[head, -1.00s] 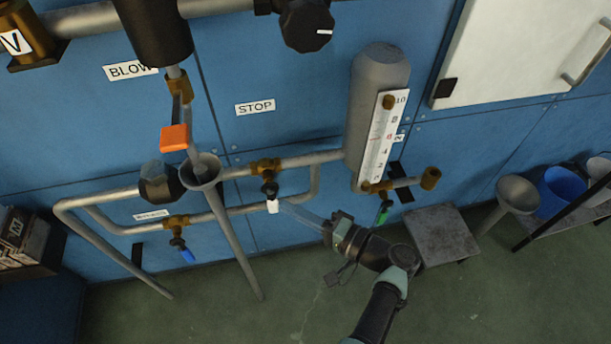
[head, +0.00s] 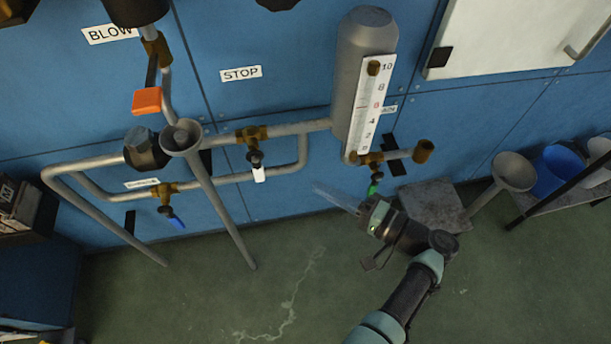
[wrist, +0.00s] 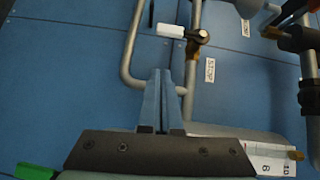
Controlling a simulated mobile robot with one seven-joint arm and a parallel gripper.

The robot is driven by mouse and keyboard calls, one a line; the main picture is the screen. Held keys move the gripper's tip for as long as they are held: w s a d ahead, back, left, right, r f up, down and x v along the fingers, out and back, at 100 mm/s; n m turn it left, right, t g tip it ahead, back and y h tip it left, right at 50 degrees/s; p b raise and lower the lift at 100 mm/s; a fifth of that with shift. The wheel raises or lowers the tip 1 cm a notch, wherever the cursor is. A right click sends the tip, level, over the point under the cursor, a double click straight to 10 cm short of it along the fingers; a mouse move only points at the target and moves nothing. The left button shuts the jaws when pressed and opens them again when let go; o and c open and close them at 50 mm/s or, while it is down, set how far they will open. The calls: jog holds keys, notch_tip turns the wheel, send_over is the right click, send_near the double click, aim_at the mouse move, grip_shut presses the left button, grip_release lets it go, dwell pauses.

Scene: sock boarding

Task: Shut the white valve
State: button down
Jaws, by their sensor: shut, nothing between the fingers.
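The white valve handle (head: 259,174) hangs down from its brass valve body (head: 252,133), across the line of the horizontal pipe. In the wrist view the white handle (wrist: 170,30) lies beyond my fingertips, pointing left from its dark stem. My gripper (head: 322,190) is to the right of the handle and apart from it, its pale fingers pointing left toward the pipework. In the wrist view my gripper (wrist: 162,73) has its two blue fingers together with nothing between them.
A green handle (head: 374,187) is close by my gripper, under the scaled cylinder (head: 364,60). A blue handle (head: 177,222) hangs at lower left. An orange handle (head: 147,101) and a funnel (head: 181,137) stand left of the white valve.

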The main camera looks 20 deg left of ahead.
jog(key=d, duration=0.3)
jog(key=shift+s+d, duration=0.3)
dwell(0.3)
